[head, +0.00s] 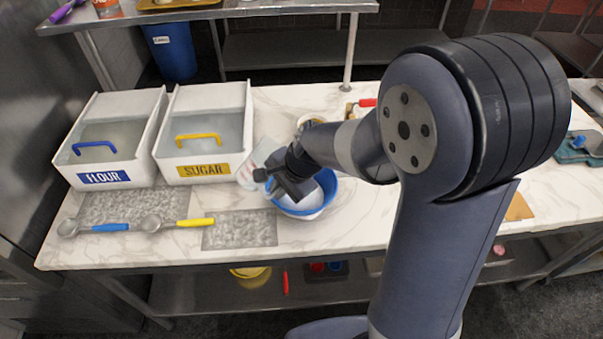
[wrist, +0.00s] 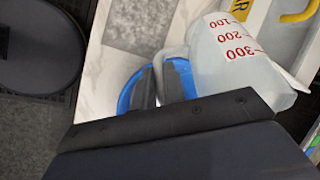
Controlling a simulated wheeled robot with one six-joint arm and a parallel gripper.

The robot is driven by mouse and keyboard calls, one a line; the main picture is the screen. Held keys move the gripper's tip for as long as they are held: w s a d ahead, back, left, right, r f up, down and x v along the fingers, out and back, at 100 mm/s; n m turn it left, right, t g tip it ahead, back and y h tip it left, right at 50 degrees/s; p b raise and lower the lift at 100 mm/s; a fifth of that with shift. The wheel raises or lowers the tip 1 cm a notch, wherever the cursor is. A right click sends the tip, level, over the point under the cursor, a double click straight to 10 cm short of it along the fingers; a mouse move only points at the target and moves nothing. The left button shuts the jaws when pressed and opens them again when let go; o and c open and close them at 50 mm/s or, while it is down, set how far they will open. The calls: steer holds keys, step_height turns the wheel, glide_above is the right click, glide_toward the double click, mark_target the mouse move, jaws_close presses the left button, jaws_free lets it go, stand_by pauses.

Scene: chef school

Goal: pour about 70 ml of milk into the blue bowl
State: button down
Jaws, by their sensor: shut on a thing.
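My gripper (head: 285,180) is shut on the handle of a translucent measuring jug (head: 254,168). In the wrist view, the fingers (wrist: 167,80) close on the handle, and the jug (wrist: 238,62) shows red marks for 100, 200 and 300. The jug looks tilted in the head view, above the left side of the blue bowl (head: 329,196). The blue bowl (wrist: 126,98) also shows behind the fingers in the wrist view. The bowl's inside looks pale, partly hidden by my gripper. I cannot tell the milk level in the jug or whether milk is flowing.
A flour bin (head: 112,135) and a sugar bin (head: 204,130) stand left of the bowl. A blue-handled scoop (head: 90,228) and a yellow-handled scoop (head: 175,222) lie at the front left. A grey speckled mat (head: 240,230) lies left of the bowl. A red-handled tool (head: 366,103) lies behind.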

steer(key=shift+r+p, duration=0.35)
steer(key=shift+p, duration=0.05)
steer(key=shift+a+f, duration=0.15)
steer(key=shift+a+h+p, duration=0.2)
steer(key=shift+h+p, duration=0.1)
steer(key=shift+h, duration=0.3)
steer(key=shift+s+a+r+n+h+b, duration=0.15)
steer(key=shift+a+r+h+b, duration=0.1)
steer(key=shift+a+h, duration=0.6)
steer(key=shift+w+a+r+n+h+b, duration=0.2)
steer(key=shift+a+h, duration=0.25)
steer(key=shift+h, duration=0.7)
steer(key=shift+a+r+t+h, duration=0.15)
steer(key=shift+a+r+h, duration=0.1)
steer(key=shift+r+h, duration=0.25)
steer(key=shift+a+r+t+h, duration=0.15)
steer(key=shift+a+r+h, duration=0.1)
steer(key=shift+r+h, duration=0.25)
steer(key=shift+f, duration=0.1)
